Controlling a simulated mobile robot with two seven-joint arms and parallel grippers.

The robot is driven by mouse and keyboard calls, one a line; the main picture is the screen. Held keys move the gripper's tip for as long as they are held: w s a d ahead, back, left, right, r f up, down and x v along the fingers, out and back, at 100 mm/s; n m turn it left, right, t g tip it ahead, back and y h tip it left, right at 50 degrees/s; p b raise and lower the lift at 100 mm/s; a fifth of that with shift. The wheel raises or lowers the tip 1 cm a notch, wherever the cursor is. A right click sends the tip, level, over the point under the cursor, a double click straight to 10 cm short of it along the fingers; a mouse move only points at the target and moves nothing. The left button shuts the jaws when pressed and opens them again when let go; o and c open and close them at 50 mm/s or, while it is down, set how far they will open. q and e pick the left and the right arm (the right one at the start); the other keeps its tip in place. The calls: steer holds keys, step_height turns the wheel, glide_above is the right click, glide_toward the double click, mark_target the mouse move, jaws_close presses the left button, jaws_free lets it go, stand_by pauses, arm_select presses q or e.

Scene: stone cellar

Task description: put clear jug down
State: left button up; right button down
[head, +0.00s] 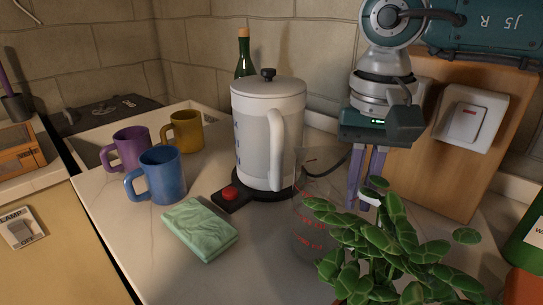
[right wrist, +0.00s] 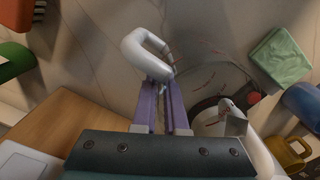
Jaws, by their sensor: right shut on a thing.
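The clear jug (head: 312,232) is see-through with red markings and stands out faintly in front of the white kettle, over the pale worktop. Plant leaves hide part of its right side and base, so I cannot tell whether it touches the worktop. My right gripper (head: 365,203) points down from above, with purple fingers shut on the jug's white handle. In the right wrist view the fingers (right wrist: 166,90) meet the white handle (right wrist: 143,46), and the clear body with red marks (right wrist: 205,72) lies beyond to the right. My left gripper is not in view.
The white kettle (head: 268,130) on its black base (head: 240,197) stands close behind the jug. A leafy plant (head: 385,250) crowds the front right. A folded green cloth (head: 200,228), blue mug (head: 163,175), purple mug (head: 131,146) and yellow mug (head: 186,131) are left. Worktop in front of the cloth is clear.

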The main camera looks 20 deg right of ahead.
steer(key=shift+f, duration=0.25)
steer(key=shift+f+b, duration=0.15)
steer(key=shift+b, duration=0.15)
steer(key=c, duration=1)
jaws_free()
steer(key=shift+o, duration=0.2)
